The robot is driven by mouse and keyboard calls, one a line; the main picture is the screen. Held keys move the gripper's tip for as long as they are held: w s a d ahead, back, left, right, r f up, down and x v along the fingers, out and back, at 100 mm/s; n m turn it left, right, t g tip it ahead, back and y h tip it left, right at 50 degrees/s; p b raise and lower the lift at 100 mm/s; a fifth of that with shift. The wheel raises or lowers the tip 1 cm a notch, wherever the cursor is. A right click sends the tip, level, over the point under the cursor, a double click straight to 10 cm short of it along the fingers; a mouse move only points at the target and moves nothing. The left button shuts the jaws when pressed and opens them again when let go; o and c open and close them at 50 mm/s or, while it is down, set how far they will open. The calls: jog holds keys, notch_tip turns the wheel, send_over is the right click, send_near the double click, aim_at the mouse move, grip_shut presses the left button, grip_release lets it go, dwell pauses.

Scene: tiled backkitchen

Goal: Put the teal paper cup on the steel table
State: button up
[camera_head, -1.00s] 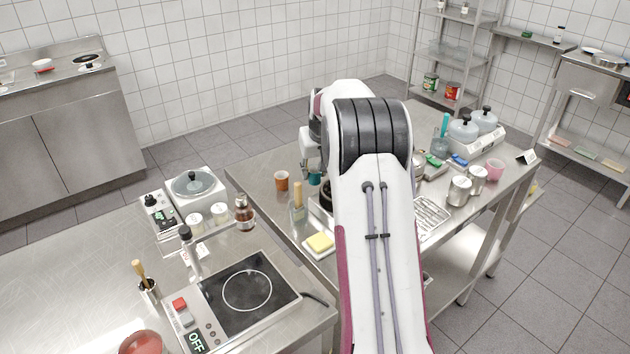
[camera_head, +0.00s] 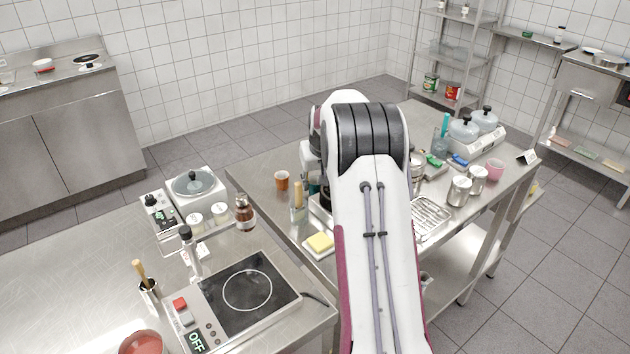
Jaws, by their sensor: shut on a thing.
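The steel table (camera_head: 262,172) stands in the middle, partly hidden by my arm. My gripper (camera_head: 313,180) is mostly hidden beside and behind my arm, over the table's left part. It is shut on the teal paper cup (camera_head: 314,188), of which only a small teal patch shows below my wrist. I cannot tell whether the cup's base touches the table.
Close by are a wooden-handled tool in a holder (camera_head: 298,207) and a yellow sponge on a dish (camera_head: 320,242). Metal canisters (camera_head: 459,191) and a pink cup (camera_head: 495,170) stand at the right.

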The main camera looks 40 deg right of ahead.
jog(key=o, duration=1.2)
jog(key=shift+f, duration=0.1)
jog(key=shift+v, duration=0.85)
jog(key=v, duration=1)
jog(key=shift+s+r, duration=0.1)
jog(key=shift+r, duration=0.2)
